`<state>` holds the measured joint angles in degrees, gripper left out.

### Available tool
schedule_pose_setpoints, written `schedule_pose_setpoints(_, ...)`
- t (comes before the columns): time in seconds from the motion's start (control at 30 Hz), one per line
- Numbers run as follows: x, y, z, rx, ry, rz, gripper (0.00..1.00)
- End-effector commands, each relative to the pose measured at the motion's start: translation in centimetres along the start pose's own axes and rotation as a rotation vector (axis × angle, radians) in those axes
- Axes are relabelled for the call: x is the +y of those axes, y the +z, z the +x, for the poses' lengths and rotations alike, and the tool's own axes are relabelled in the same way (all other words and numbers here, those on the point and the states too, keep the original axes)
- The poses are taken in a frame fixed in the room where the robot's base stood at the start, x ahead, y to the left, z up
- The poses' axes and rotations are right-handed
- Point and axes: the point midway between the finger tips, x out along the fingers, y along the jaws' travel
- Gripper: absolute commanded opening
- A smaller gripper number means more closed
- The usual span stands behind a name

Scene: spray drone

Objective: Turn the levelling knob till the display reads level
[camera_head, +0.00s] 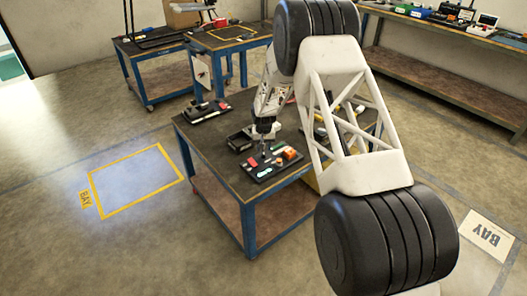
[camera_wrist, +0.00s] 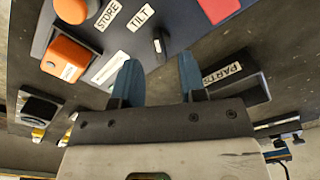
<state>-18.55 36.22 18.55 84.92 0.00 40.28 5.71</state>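A dark control panel (camera_head: 262,175) lies on the near workbench. In the wrist view, the panel (camera_wrist: 190,25) bears STORE and TILT labels. A small dark upright knob or lever (camera_wrist: 158,44) stands beside the TILT label. A pale strip (camera_wrist: 108,68), possibly the display, is partly hidden by my left finger; its reading is illegible.
A red patch (camera_wrist: 219,8) is on the panel. A dark box marked PARTS (camera_wrist: 236,88) lies right of my fingers. A black tray (camera_head: 239,141) and a dark device (camera_head: 207,111) share the bench. Another bench (camera_head: 160,45) stands behind; open floor lies left.

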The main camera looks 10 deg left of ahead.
Motion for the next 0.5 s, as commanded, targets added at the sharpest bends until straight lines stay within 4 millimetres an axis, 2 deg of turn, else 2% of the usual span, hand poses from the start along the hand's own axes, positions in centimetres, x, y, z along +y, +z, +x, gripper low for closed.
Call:
schedule_pose_setpoints(0.2,0.0,0.0,-2.8,0.001,0.0,0.0,0.38)
schedule_pose_setpoints(0.5,0.0,0.0,-4.4,0.001,0.0,0.0,0.38)
